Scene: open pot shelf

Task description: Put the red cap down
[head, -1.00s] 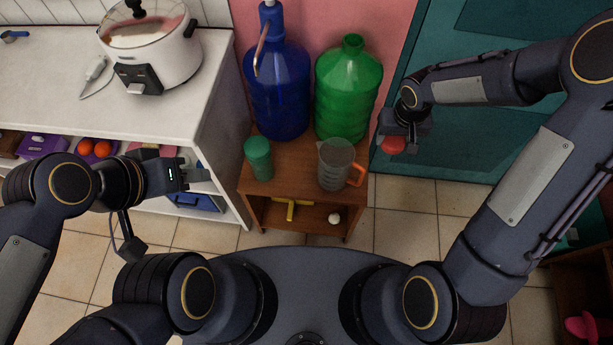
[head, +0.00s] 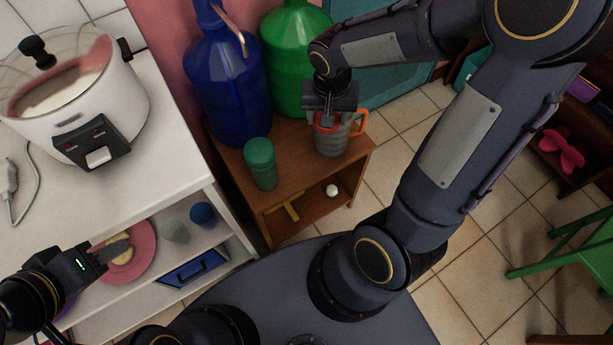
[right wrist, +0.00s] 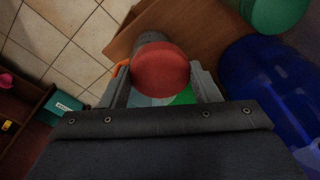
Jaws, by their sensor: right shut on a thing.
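The red cap (head: 326,122) is held by my right gripper (head: 328,113), just above or at the mouth of a clear grey jug (head: 332,144) with an orange handle. In the right wrist view the cap (right wrist: 160,70) sits between the two fingers of my right gripper (right wrist: 161,84), with the jug (right wrist: 149,38) partly hidden behind it. I cannot tell whether cap and jug touch. My left gripper (head: 108,251) is far to the left by the white counter's shelf, and its jaw opening is unclear.
The jug shares a small wooden shelf (head: 295,188) with a green tumbler (head: 261,163), a blue bottle (head: 228,95) and a green bottle (head: 290,60). A white counter (head: 150,150) stands left with a cooker (head: 70,105). Some shelf top beside the tumbler is bare.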

